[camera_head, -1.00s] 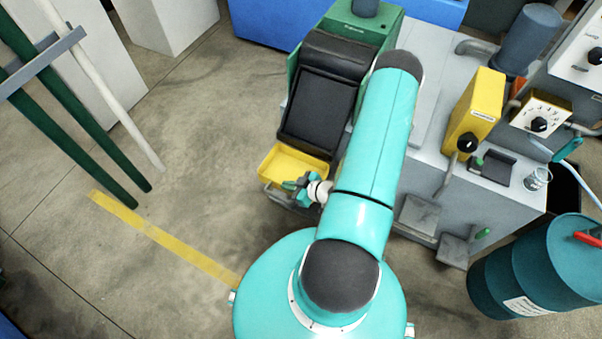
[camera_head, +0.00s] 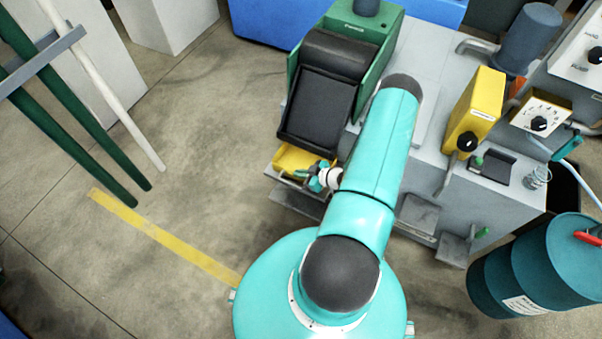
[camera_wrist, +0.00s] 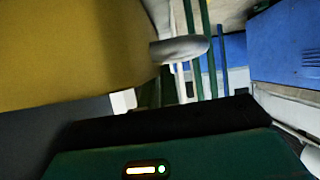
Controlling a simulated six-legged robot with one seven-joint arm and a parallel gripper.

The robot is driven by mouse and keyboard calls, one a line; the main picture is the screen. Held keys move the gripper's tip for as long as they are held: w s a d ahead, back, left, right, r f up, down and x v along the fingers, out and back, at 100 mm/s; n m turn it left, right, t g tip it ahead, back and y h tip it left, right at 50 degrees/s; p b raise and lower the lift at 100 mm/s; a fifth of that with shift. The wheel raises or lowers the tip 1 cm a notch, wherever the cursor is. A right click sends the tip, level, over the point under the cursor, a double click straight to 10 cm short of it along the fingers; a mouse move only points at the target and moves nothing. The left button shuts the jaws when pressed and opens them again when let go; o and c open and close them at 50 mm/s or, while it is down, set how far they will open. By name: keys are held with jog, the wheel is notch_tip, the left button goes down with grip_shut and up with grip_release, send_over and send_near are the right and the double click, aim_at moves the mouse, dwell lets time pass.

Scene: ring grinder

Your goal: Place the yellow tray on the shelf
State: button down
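The yellow tray (camera_head: 290,160) is in the head view, at the front of the green grinder, just below its black belt part. The shelf (camera_head: 292,197) is the grey ledge under the tray; the tray appears to lie on or just above it, but I cannot tell which. My gripper (camera_head: 318,176) is at the tray's near right corner, close against it. In the wrist view the tray (camera_wrist: 70,50) fills the upper left, and one grey finger (camera_wrist: 182,48) shows beside its edge. The other finger is hidden, so its hold on the tray is unclear.
The green grinder (camera_head: 385,30) with its black belt (camera_head: 318,105) stands directly behind the tray. The grey machine bench (camera_head: 425,165) is to the right, with a yellow box (camera_head: 475,110). A teal barrel (camera_head: 535,265) stands at lower right.

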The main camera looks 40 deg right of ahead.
jog(key=shift+d+f, duration=0.1)
jog(key=c, duration=1.6)
grip_release()
jog(key=shift+c, duration=0.2)
jog(key=v, duration=1.2)
